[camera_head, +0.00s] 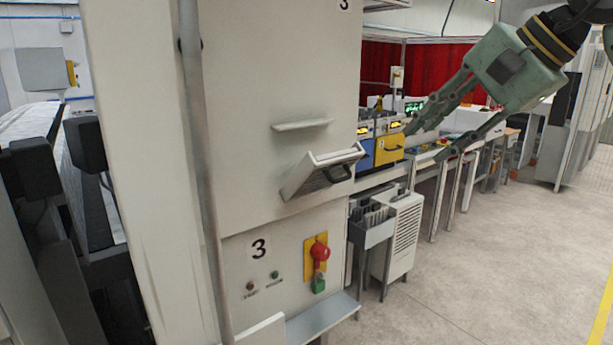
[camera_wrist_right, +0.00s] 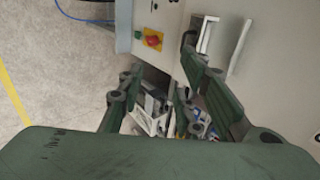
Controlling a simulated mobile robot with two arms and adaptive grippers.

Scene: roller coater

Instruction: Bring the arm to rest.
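My right arm comes into the head view from the upper right corner. Its green-grey gripper (camera_head: 424,143) points down and to the left, with its two fingers spread apart. Nothing shows between them, and it hangs in the air to the right of the machine cabinet (camera_head: 270,85). In the right wrist view the same gripper (camera_wrist_right: 160,92) is open and empty, with the cabinet front beyond it. My left arm and left gripper do not show.
A workbench line with a yellow drawer (camera_head: 389,148) runs behind my right gripper. A white slotted unit (camera_head: 402,235) stands beside the cabinet. The floor (camera_head: 480,270) at right is clear.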

